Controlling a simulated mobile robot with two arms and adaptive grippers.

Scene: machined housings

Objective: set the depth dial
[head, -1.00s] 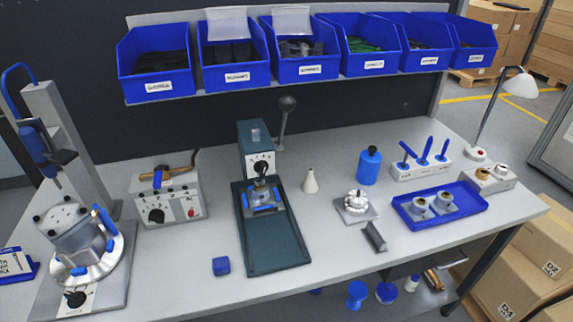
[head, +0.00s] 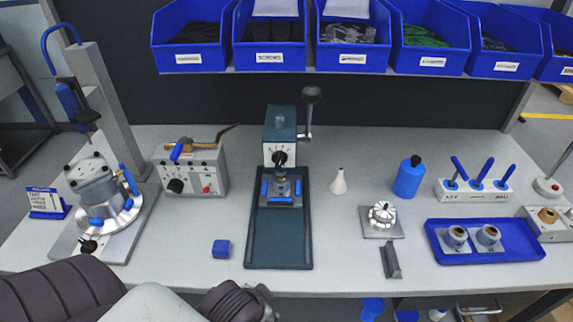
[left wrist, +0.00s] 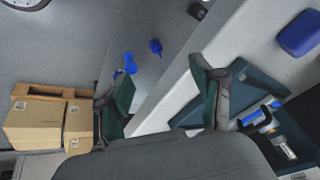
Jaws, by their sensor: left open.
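A green press (head: 280,125) stands mid-table with a black-knobbed dial (head: 279,158) on a white scale on its front face. A fixture with blue clamps (head: 281,190) sits on its long green base (head: 278,240). A second black knob (head: 88,246) is on the base of the drill stand at the left. The frames do not show which is the depth dial. My left arm enters at the lower left of the head view, its fingers not clear there. In the left wrist view my left gripper (left wrist: 165,98) is open and empty, near the bench edge and press base (left wrist: 255,88).
A grey control box (head: 190,172) with a black knob stands left of the press. A blue block (head: 221,249) lies in front. A white cone (head: 338,182), blue bottle (head: 408,178) and blue tray (head: 485,255) are to the right. Blue bins hang above the back.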

